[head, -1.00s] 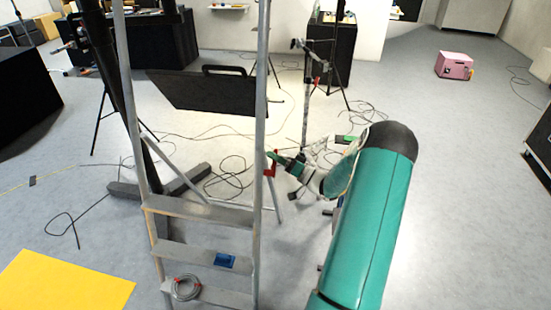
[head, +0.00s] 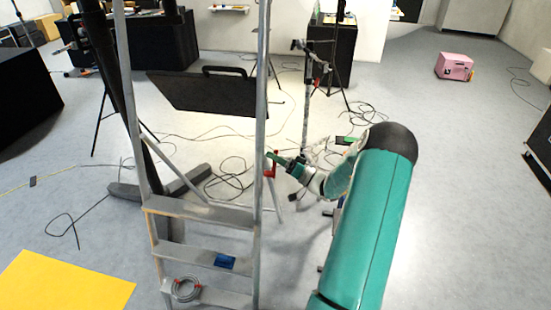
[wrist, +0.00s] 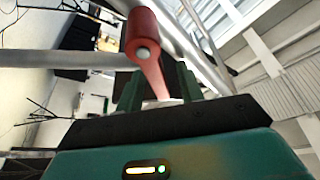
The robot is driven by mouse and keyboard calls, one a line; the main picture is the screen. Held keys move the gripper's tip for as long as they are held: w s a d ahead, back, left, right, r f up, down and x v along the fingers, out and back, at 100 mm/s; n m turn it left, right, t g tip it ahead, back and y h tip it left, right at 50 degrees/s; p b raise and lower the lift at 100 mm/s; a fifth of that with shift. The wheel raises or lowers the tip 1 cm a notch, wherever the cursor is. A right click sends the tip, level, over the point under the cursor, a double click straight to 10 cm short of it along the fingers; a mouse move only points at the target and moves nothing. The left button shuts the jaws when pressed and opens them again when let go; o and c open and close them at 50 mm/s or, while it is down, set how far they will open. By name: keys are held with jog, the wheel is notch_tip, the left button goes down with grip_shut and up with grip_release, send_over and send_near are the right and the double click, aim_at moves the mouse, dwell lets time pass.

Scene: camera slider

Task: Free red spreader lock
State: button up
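The red spreader lock (head: 270,166) sits on the right rail of the aluminium stepladder (head: 200,212). In the wrist view the lock (wrist: 146,42) shows as a red lever with a round, pale-centred pivot, beside a metal tube. Its narrow end reaches down between my gripper's green fingers. My gripper (head: 280,160) is just right of the lock in the head view. In the wrist view my gripper's (wrist: 157,88) fingers stand apart on either side of the lever, with a gap showing at the left. Contact at the right finger is unclear.
A black panel (head: 205,92) and a tripod stand (head: 306,100) are behind the ladder. Cables (head: 230,178) lie on the floor. A cable coil (head: 186,288) and a blue item (head: 225,261) are on the lower steps.

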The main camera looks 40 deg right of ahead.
jog(key=v, duration=1.4)
jog(key=shift+w, duration=0.1)
jog(key=shift+c, duration=0.5)
